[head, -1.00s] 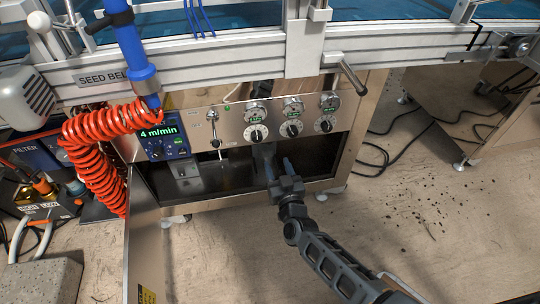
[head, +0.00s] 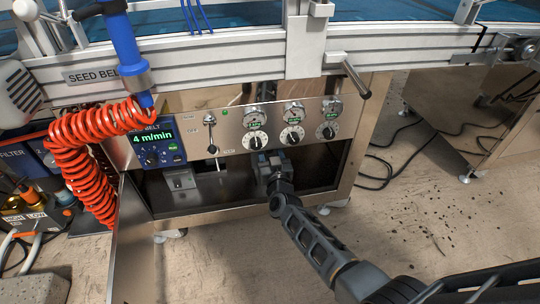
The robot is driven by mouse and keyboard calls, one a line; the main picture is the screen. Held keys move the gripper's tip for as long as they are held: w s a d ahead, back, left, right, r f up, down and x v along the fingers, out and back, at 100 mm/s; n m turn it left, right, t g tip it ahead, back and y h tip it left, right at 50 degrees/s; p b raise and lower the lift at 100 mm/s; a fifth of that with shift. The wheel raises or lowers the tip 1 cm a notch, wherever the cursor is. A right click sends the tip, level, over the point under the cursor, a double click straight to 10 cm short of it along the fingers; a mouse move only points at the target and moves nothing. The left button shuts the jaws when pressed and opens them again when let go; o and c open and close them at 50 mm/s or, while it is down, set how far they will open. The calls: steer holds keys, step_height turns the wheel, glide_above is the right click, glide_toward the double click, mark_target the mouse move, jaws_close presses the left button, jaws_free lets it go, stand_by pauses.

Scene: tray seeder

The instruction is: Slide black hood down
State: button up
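My gripper (head: 272,163) is at the top of the dark opening (head: 225,190) in the metal cabinet, just below the left and middle dials. Its dark fingers blend into the dark parts behind them, so whether they are apart or closed on something is unclear. I cannot clearly make out the black hood. A dark piece shows right at my fingertips under the panel edge, and the gripper hides most of it.
The control panel (head: 232,136) above carries several dials, a lever (head: 211,136) and a blue belt display (head: 158,143). A red coiled hose (head: 82,160) hangs at left. A metal bracket (head: 180,179) sits in the opening. A crank handle (head: 355,80) juts out upper right.

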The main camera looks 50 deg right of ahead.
jaws_close()
stand_by(0.4)
